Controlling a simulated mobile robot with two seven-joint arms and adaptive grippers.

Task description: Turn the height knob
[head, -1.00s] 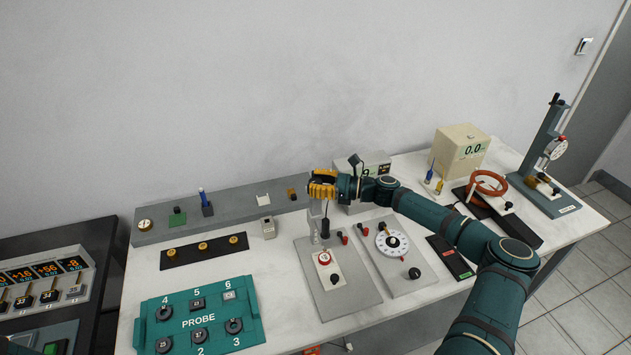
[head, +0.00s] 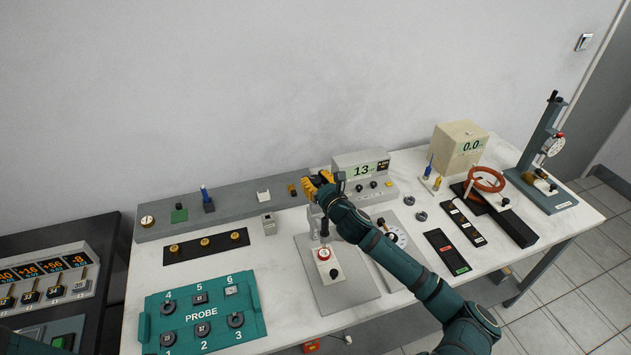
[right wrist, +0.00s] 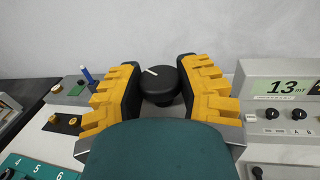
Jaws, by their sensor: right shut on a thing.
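The height knob (right wrist: 160,82) is a round black knob with a white pointer line, standing between the fingers of my right gripper in the right wrist view. The line points up and to the left there. My right gripper (head: 318,183), with yellow ribbed fingers, is shut on it above a grey stand (head: 352,287). In the head view the fingers mostly hide the knob. A dark post (head: 324,228) and a red-ringed dial (head: 324,254) show below the gripper. My left gripper is out of view.
A meter (head: 358,170) reading 13 mT stands right behind the gripper; it also shows in the right wrist view (right wrist: 285,88). My right forearm crosses the dial plate (head: 403,238). A grey rail (head: 240,208) runs behind. A teal probe tray (head: 250,305) lies at front left.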

